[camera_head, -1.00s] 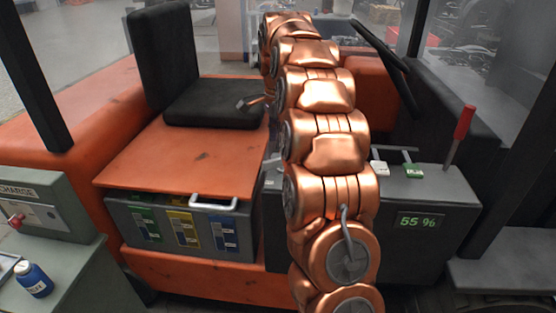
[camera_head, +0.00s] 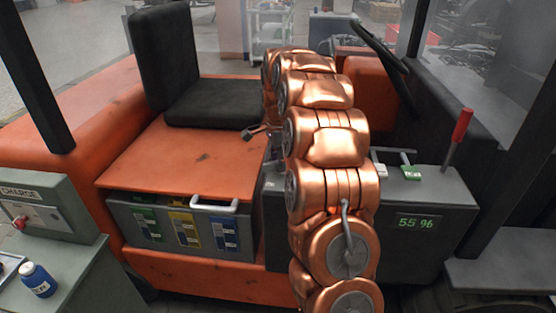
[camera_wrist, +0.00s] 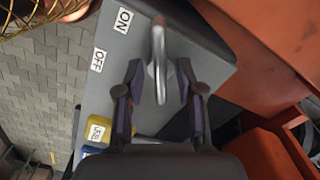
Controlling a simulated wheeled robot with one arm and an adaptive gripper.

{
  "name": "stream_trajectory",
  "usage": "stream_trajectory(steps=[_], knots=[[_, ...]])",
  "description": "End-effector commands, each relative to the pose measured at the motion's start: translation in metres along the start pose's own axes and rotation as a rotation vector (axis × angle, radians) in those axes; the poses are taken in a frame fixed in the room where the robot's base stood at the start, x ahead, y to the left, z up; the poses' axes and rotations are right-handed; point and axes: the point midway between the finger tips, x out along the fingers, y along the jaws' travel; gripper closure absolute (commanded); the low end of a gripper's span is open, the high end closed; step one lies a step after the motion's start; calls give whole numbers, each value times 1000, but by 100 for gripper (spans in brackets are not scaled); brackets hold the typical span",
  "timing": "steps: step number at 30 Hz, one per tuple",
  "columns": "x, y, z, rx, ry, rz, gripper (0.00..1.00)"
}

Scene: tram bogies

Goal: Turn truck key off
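The key (camera_wrist: 158,50) is a metallic lever on a grey panel (camera_wrist: 205,45), seen in the wrist view. An ON label (camera_wrist: 124,20) and an OFF label (camera_wrist: 98,60) lie to its left. The key's upper end is level with the ON label. My gripper (camera_wrist: 160,68) is open, with one finger on each side of the key's lower part and visible gaps between. In the head view my gripper (camera_head: 258,132) is partly hidden by my copper arm, near the seat's front corner. The key itself is hidden there.
The orange truck (camera_head: 180,160) has a black seat (camera_head: 215,102) and an open battery bay (camera_head: 185,225). A red-handled lever (camera_head: 462,125), a steering wheel (camera_head: 380,47) and a 55 % display (camera_head: 416,222) are on the right. A charger bench (camera_head: 95,280) stands at left.

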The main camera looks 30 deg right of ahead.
Motion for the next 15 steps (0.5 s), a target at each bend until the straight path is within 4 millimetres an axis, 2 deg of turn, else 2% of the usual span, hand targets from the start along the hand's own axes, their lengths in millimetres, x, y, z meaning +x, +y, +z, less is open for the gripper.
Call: stream_trajectory(steps=[10,15], knots=[[2,0,0,0,0,-2,62],[2,0,0,0,0,-2,79]])
